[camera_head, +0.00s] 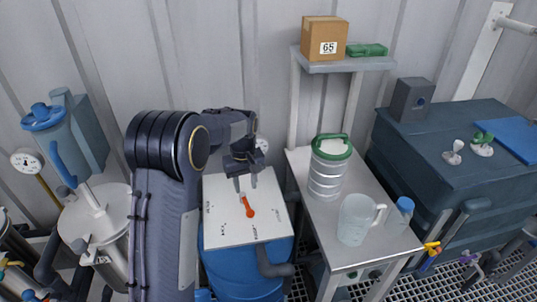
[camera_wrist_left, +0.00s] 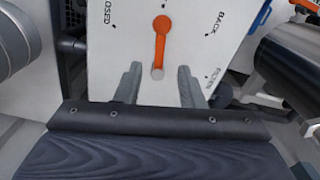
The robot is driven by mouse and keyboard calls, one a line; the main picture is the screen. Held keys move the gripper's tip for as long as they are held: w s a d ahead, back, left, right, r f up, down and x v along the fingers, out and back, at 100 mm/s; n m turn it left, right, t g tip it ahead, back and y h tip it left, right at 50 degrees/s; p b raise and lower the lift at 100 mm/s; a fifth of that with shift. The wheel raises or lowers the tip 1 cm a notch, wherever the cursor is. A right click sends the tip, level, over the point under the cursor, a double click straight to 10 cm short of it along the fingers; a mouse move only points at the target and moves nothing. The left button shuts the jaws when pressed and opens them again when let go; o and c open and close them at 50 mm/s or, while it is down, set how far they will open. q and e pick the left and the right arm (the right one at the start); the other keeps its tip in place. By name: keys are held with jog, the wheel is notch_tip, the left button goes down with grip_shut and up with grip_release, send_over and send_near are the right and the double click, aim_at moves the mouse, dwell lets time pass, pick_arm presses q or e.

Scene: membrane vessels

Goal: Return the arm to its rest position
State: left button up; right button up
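My left gripper (camera_head: 245,186) is open above a white panel (camera_head: 225,228) on a blue drum. An orange lever (camera_head: 248,207) with a grey end is on the panel, just past the fingertips. In the left wrist view the two grey fingers (camera_wrist_left: 159,69) stand apart, with the lever's grey end between them in the picture. The orange part (camera_wrist_left: 161,35) points away from the gripper. Nothing is held between the fingers. Whether they touch the lever cannot be told. My right gripper is not in view.
To the right, a metal table (camera_head: 320,222) holds a green-topped canister (camera_head: 328,170), a clear jug (camera_head: 354,219) and a blue-capped bottle (camera_head: 400,214). A shelf (camera_head: 338,66) above bears a cardboard box (camera_head: 323,37). A steel vessel (camera_head: 104,212) stands left of my arm.

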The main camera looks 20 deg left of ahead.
pick_arm(q)
jog(key=s+d+r+m+t+h, duration=0.1)
jog(key=s+r+m+t+h, duration=0.1)
jog(key=s+r, duration=0.5)
jog(key=s+d+r+m+t+h, duration=0.15)
jog(key=s+r, duration=0.25)
jog(key=s, duration=0.7)
jog(key=s+d+f+m+t, duration=0.1)
jog(key=s+d, duration=0.1)
jog(key=s, duration=0.4)
jog(key=s+d+f+m+t, duration=0.1)
jog(key=s+d+m, duration=0.1)
jog(key=s, duration=0.5)
jog(key=shift+d, duration=0.65)
